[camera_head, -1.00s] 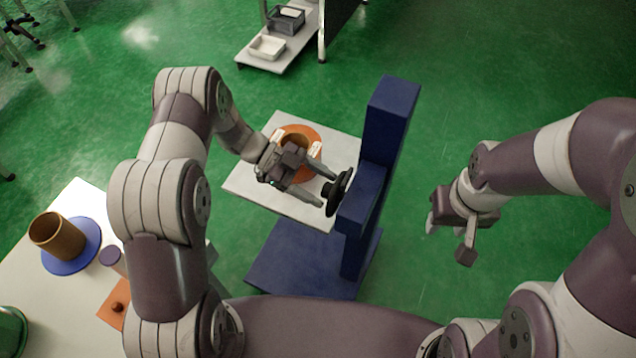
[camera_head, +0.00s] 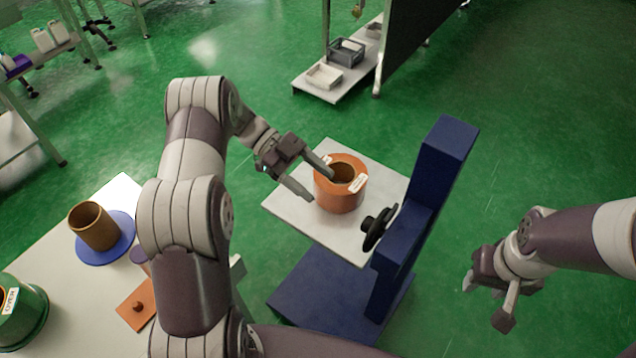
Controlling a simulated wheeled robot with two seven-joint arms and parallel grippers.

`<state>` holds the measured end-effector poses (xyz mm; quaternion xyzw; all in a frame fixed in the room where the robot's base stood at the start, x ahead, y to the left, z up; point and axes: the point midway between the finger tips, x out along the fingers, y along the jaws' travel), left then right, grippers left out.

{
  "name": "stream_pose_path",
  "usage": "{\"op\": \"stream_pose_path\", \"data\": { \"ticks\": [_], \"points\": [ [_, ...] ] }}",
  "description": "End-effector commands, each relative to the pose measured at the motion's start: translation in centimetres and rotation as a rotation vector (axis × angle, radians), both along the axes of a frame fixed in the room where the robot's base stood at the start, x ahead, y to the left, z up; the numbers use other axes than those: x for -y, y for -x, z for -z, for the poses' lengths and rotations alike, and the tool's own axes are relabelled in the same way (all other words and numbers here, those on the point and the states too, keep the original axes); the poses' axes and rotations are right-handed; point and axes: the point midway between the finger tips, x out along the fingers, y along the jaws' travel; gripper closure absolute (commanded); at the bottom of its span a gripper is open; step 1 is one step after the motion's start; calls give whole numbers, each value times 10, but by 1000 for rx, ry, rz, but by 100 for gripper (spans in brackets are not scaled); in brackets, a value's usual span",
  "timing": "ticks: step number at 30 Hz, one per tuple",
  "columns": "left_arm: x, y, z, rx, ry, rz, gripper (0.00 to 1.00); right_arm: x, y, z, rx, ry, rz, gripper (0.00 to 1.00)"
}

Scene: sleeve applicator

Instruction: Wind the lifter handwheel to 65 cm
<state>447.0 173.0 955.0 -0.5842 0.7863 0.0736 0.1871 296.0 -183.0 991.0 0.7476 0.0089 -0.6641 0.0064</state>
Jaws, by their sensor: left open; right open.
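The blue lifter (camera_head: 437,165) stands on the floor with a post, a base and a light grey platform (camera_head: 285,207). Its black handwheel (camera_head: 380,228) is on the post's left side, beside the platform. An orange ring-shaped part (camera_head: 339,196) with white labels sits on the platform. My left gripper (camera_head: 321,183) is open and empty, above the platform at the orange part's left side, apart from the handwheel. One finger overlaps the orange part in the picture; I cannot tell whether they touch. My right gripper (camera_head: 484,305) is open and empty, right of the lifter. No height scale is readable.
A white table (camera_head: 52,265) at left holds a brown cylinder (camera_head: 93,226) on a blue disc, an orange plate (camera_head: 137,305) with a knob and a green labelled container (camera_head: 22,315). A shelf with bins (camera_head: 345,53) stands behind. Green floor is clear at right.

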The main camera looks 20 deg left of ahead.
Motion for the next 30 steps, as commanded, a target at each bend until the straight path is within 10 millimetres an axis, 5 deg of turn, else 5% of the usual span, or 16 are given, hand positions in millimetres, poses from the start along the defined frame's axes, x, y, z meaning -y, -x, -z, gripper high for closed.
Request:
{"op": "stream_pose_path", "data": {
  "ticks": [3,6,8,12,16,20,30],
  "points": [
    [-5,-1,8,10,-4,-13,35,0,0,12,1,0,0,57],
    [-21,13,31,49,27,-91,35,0,0,57,0,0,0,57],
    [-23,28,36,223,110,-104,35,0,0,76,-2,0,0,57],
    [-13,44,26,616,237,-65,35,0,0,74,0,0,0,57],
    [-9,44,23,822,275,-14,35,0,0,70,1,0,0,57],
    [7,43,25,858,281,3,35,0,0,67,1,0,0,57],
    [88,42,42,853,280,3,35,0,0,58,0,0,0,57]
  ]
}}
